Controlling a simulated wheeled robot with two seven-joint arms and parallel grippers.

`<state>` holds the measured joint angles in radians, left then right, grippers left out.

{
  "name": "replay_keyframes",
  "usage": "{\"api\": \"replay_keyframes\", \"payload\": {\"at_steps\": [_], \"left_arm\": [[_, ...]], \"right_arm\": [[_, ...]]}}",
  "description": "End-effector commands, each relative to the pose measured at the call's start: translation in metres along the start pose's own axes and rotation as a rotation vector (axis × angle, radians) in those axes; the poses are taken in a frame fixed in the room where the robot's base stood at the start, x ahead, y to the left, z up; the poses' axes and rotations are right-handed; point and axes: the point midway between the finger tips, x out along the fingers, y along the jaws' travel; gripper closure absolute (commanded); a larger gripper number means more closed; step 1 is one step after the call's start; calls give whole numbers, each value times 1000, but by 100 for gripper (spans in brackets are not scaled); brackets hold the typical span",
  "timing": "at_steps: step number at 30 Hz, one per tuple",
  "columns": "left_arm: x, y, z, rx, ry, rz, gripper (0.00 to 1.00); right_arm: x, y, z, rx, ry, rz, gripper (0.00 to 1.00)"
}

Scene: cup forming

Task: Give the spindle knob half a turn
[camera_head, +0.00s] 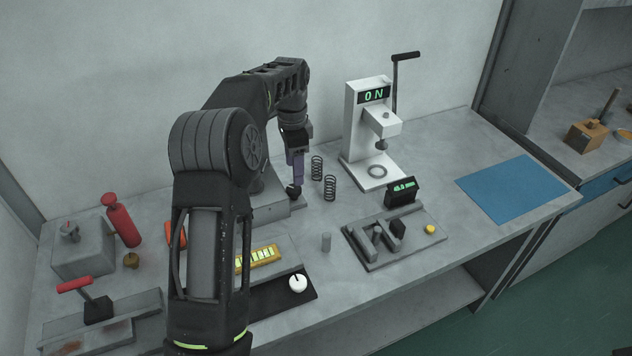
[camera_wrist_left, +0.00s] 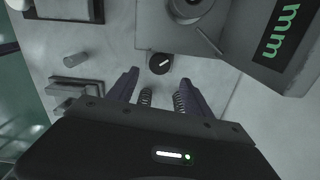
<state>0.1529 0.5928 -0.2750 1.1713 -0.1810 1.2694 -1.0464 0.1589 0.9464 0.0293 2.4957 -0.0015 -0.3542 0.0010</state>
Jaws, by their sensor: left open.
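The spindle knob (camera_head: 294,191) is a small black round knob on a grey base, directly below my left gripper (camera_head: 296,178) in the head view. In the left wrist view the knob (camera_wrist_left: 159,63) shows a short white pointer line slanting up to the right. It appears just past and between the tips of my left gripper (camera_wrist_left: 157,80), whose two fingers are spread apart with nothing between them. Whether the fingertips touch the knob cannot be told. My arm hides much of the grey device behind the knob. My right gripper is not in view.
Two dark springs (camera_head: 323,178) stand close to the right of the gripper. A white press (camera_head: 354,122) with an ON display stands behind them. A grey fixture (camera_head: 373,262) lies front right. In the wrist view a display reading mm (camera_wrist_left: 282,35) sits near the knob.

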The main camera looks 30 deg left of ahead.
Motion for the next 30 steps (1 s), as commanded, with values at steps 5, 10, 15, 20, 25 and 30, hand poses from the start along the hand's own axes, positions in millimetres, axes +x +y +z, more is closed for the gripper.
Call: {"api": "replay_keyframes", "payload": {"at_steps": [5,10,15,20,25,30], "left_arm": [[0,0,0,-1,0,0,41],[2,0,0,0,0,1,41],[16,1,0,1,-2,3,41],[40,1,0,0,-2,4,41],[65,1,0,1,-2,2,41],[77,0,0,0,-1,0,41]], "right_arm": [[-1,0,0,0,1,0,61],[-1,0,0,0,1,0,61],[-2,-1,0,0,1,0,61],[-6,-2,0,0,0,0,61],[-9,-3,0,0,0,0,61],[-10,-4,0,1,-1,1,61]]}}
